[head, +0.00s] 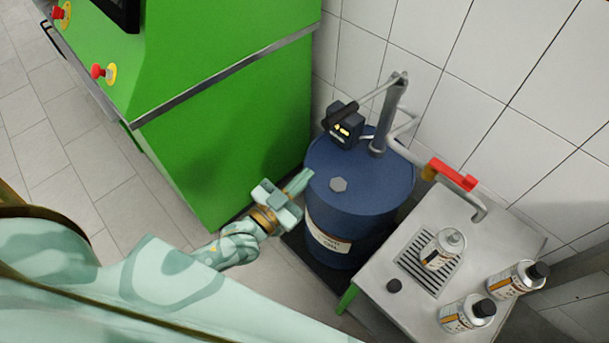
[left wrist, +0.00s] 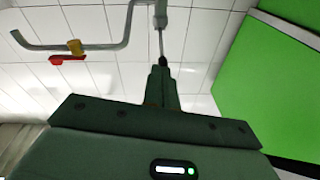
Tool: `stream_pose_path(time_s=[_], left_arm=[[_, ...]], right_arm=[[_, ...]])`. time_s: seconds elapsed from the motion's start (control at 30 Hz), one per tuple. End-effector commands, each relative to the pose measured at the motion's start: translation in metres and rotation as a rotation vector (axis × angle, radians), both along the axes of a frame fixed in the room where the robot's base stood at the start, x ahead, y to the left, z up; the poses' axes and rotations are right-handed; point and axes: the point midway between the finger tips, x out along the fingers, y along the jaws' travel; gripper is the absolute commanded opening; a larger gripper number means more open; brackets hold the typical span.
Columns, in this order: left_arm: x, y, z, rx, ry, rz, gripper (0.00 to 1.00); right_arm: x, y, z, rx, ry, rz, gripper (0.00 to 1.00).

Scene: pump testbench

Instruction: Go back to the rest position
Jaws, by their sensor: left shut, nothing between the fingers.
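My left gripper (head: 301,181) is shut and empty. In the head view it is in front of the upper left side of the blue drum (head: 345,212), near the green machine; I cannot tell whether it touches the drum. In the left wrist view its closed fingers (left wrist: 161,84) point up towards the tiled wall and a grey pipe. My left arm crosses the lower left of the head view. My right gripper does not show.
A green machine (head: 232,132) with red buttons stands left of the drum. The drum carries a pump (head: 388,118) and a pipe with a red handle (head: 452,174). The floor at left is clear.

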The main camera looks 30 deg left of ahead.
Motion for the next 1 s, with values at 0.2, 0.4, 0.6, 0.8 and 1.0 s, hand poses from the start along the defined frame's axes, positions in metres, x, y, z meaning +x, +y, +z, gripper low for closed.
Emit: stream_pose_path(time_s=[0.2,0.4,0.6,0.8,1.0], left_arm=[[0.000,0.000,0.000,0.000,0.000,0.000,0.00],[0.000,0.000,0.000,0.000,0.000,0.000,0.00],[0.000,0.000,0.000,-0.005,0.001,-0.001,0.00],[-0.009,0.005,-0.065,0.053,0.221,-0.032,0.00],[-0.082,0.047,-0.219,0.206,0.700,0.029,0.00]], right_arm=[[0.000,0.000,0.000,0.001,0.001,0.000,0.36],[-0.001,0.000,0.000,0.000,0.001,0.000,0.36],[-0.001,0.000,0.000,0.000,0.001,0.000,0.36],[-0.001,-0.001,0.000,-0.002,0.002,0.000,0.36],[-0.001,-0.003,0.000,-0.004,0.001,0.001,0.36]])
